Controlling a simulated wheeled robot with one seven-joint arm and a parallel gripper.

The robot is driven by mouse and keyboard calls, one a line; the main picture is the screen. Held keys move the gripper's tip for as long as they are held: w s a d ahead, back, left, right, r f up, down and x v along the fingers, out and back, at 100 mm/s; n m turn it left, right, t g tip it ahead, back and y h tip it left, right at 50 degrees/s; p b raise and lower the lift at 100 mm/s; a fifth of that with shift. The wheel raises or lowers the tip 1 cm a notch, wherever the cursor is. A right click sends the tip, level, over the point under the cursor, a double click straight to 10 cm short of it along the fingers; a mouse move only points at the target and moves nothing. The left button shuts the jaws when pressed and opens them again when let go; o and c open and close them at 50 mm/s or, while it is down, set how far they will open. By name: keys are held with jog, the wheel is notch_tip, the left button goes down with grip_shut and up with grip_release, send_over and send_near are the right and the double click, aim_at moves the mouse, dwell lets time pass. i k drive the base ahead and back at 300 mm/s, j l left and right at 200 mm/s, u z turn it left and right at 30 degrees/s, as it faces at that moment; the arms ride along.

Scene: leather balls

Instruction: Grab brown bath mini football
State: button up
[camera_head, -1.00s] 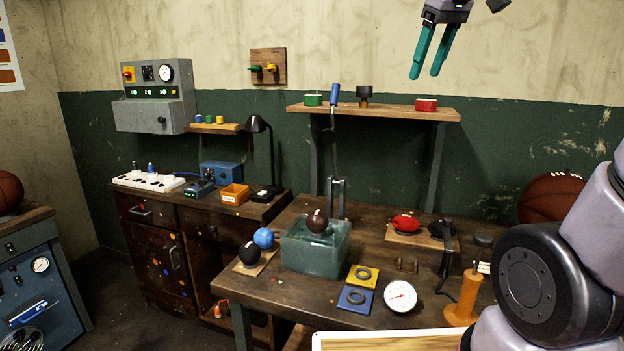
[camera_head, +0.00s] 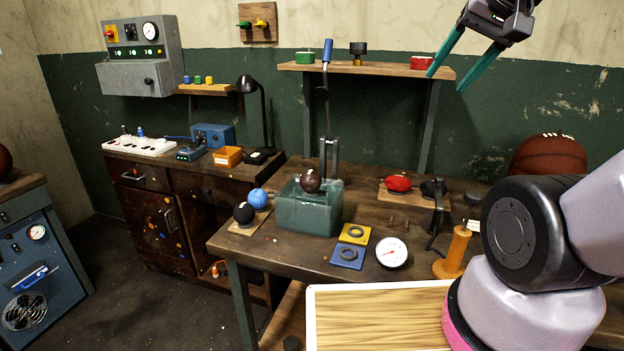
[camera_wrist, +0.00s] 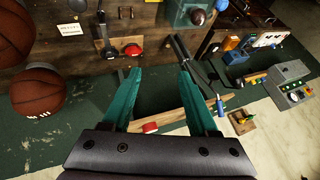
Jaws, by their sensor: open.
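The dark brown mini football (camera_head: 311,181) sits at the top of the greenish glass bath (camera_head: 307,218) on the wooden workbench. A metal lever stand rises just behind it. In the wrist view the brown ball (camera_wrist: 198,17) shows small near the top edge, beyond my fingers. My gripper (camera_head: 445,82) has two teal fingers spread apart with nothing between them. It is high in front of the wall shelf, up and right of the bath and well apart from the ball. Its open fingers also show in the wrist view (camera_wrist: 159,72).
A blue ball (camera_head: 258,198) and a black ball (camera_head: 243,213) lie left of the bath. Red ball (camera_head: 398,184), gauge (camera_head: 391,252) and orange spool (camera_head: 453,252) lie to its right. The wall shelf (camera_head: 385,69) and tall blue-handled lever (camera_head: 327,60) stand behind. A basketball (camera_head: 548,154) is far right.

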aim_at(310, 181)
jog(key=k+j+u, duration=0.15)
jog(key=j, duration=0.2)
jog(key=k+j+u, duration=0.15)
jog(key=j, duration=0.25)
jog(key=k+j+u, duration=0.15)
jog(key=j, duration=0.25)
